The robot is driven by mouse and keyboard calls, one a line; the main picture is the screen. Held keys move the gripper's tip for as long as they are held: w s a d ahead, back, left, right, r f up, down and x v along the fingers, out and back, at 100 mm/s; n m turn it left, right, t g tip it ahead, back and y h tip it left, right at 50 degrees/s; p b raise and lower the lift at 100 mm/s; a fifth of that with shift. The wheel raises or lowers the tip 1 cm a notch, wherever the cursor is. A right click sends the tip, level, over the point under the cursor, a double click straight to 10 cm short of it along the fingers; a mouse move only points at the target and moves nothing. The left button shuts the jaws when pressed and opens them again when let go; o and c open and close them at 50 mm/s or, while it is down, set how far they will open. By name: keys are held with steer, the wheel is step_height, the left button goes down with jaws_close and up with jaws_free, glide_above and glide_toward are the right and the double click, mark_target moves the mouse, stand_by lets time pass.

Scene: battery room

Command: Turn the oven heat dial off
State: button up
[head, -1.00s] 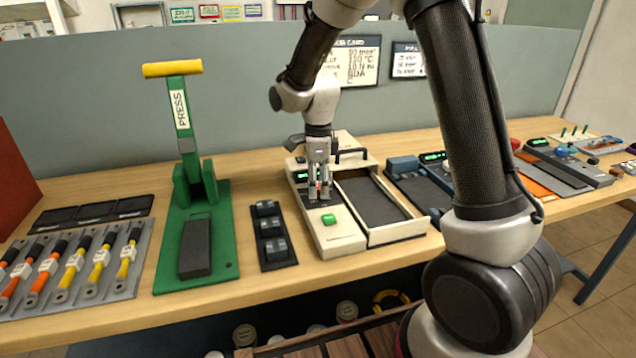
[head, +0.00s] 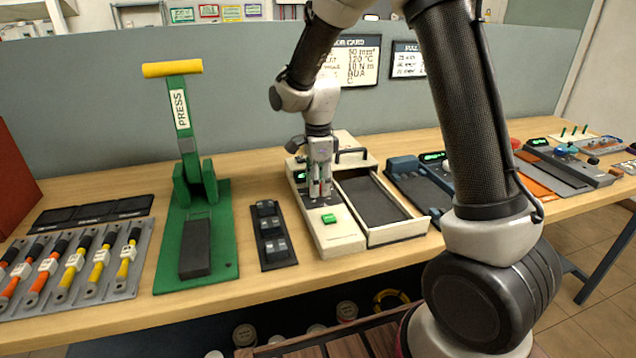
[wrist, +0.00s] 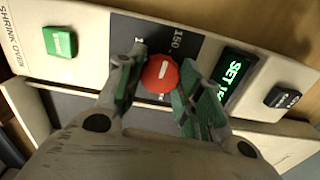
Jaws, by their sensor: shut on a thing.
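The cream shrink oven (head: 335,237) stands on the bench with its drawer (head: 403,229) pulled open. In the wrist view its panel shows a red round heat dial (wrist: 160,73) with a white pointer line, on a dark scale plate where "150" can be read. My gripper (head: 320,192) points down over the panel; in the wrist view its two green-padded fingers (wrist: 160,82) sit on either side of the dial, shut on it. A green button (wrist: 60,41) and a lit green "SET" display (wrist: 234,74) flank the dial. The head view hides the dial behind the fingers.
A green press (head: 196,235) with a yellow handle stands left of the oven, with a small black block holder (head: 270,235) between them. A rack of yellow and orange tools (head: 75,265) lies at far left. Blue-grey devices (head: 420,182) stand to the right.

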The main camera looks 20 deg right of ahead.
steer(key=n, duration=0.5)
steer(key=shift+n, duration=0.3)
steer(key=n, duration=2.9)
steer(key=shift+w+n, duration=0.1)
steer(key=shift+n, duration=2.5)
